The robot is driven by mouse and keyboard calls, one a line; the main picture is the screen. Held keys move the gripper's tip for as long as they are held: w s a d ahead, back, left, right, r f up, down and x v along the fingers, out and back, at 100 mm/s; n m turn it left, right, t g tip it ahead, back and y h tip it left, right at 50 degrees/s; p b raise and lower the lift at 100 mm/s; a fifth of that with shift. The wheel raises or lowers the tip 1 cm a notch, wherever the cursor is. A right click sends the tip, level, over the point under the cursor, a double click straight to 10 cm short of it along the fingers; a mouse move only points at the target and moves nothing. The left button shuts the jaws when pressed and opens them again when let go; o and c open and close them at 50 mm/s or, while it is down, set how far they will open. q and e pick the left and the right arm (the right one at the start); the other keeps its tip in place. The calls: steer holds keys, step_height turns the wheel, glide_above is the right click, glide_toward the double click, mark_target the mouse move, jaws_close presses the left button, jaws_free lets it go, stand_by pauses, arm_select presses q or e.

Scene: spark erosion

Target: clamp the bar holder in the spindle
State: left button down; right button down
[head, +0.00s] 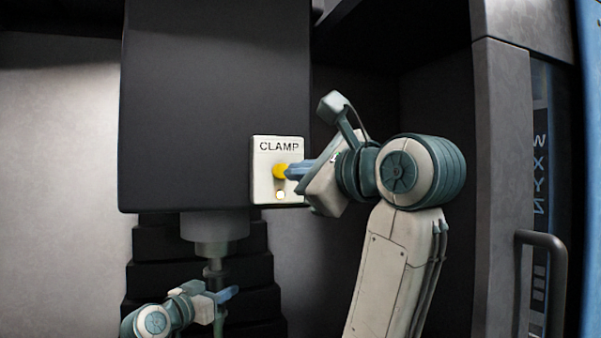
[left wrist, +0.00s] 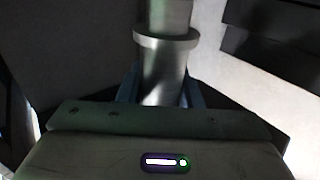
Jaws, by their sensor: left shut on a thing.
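The bar holder (head: 214,272) is a dark grey metal rod with a collar, upright directly under the spindle nose (head: 215,228). Its top meets the nose's underside; how far it sits inside is hidden. My left gripper (head: 222,297) is shut on the bar holder below the collar. In the left wrist view the holder (left wrist: 165,70) stands between the blue fingers (left wrist: 162,92). My right gripper (head: 293,171) is at the yellow knob (head: 280,171) on the white CLAMP panel (head: 262,187), its blue fingertip at or touching the knob. Its finger gap is hidden. A small lamp (head: 281,195) below the knob looks lit.
The large dark spindle head (head: 215,100) fills the upper middle. Black stepped bellows (head: 255,270) lie behind the holder. A grey door frame (head: 500,180) with a handle (head: 545,240) stands at the right. Pale wall shows at the left.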

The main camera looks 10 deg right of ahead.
mark_target(211, 277)
arm_select(q)
steer(key=shift+r, duration=2)
stand_by(1.4)
arm_select(e)
steer(key=shift+w, duration=0.1)
arm_select(q)
steer(key=shift+r, duration=0.1)
arm_select(e)
steer(key=shift+w+a, duration=0.25)
steer(key=shift+w, duration=0.9)
steer(key=shift+w+a+r, duration=0.1)
steer(key=shift+w, duration=0.4)
stand_by(0.7)
arm_select(q)
steer(key=shift+r, duration=0.1)
arm_select(e)
steer(key=s+d, duration=0.1)
steer(key=s, duration=0.5)
stand_by(0.4)
steer(key=shift+d, duration=0.1)
stand_by(0.4)
arm_select(q)
steer(key=c, duration=1.1)
jaws_free()
steer(key=shift+o, duration=0.8)
steer(key=shift+s, duration=0.1)
arm_select(e)
steer(key=shift+s, duration=0.1)
